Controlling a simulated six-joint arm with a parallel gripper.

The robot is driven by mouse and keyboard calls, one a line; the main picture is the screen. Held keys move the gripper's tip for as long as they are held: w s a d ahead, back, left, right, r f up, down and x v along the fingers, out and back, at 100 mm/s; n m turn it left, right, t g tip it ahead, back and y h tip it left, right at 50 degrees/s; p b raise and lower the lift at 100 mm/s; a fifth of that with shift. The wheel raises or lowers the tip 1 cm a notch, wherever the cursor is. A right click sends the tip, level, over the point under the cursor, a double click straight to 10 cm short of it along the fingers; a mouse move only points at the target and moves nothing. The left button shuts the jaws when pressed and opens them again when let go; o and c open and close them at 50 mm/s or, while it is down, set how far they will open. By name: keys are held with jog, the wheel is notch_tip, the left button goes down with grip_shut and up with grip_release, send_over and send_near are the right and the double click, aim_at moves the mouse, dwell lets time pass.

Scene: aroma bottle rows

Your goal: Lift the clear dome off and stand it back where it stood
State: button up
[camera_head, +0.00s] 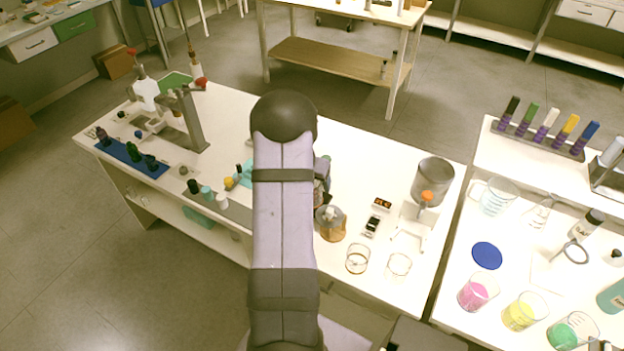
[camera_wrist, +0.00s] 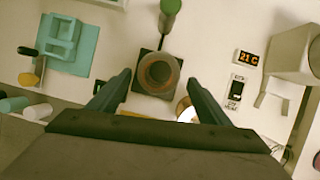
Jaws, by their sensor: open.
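A rounded amber-tinted, see-through cover with a pale knob (camera_head: 331,222) stands upright on the bench, just right of my arm in the head view. It looks like the clear dome. In the wrist view only a pale and amber bit (camera_wrist: 186,108) shows beside my right finger, perhaps the same thing. My gripper (camera_wrist: 158,80) is open, its fingers spread to either side of a brown round object (camera_wrist: 158,74) on a dark square base. Nothing is seen held. Height and contact cannot be told. In the head view my arm hides most of the gripper.
A teal holder (camera_wrist: 64,40) lies left of my gripper. A small display (camera_wrist: 249,58) and a grey metal pot (camera_head: 433,180) are to the right. Glass dishes (camera_head: 358,258) sit near the bench's front edge.

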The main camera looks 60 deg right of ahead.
jog(key=shift+s+d, duration=0.15)
jog(key=shift+d, duration=0.1)
jog(key=shift+w+p+x, duration=0.2)
jog(key=shift+p+x, duration=0.25)
jog(key=shift+x, duration=1.35)
jog(key=shift+w+p+x, duration=0.15)
jog(key=shift+p+x, duration=0.25)
jog(key=shift+x, duration=1.45)
jog(key=shift+d+r, duration=0.1)
jog(key=c, duration=1.3)
jog(key=shift+r, duration=0.15)
notch_tip(320, 180, up, 10)
jog(key=shift+f+b, duration=0.15)
jog(key=shift+b, duration=0.5)
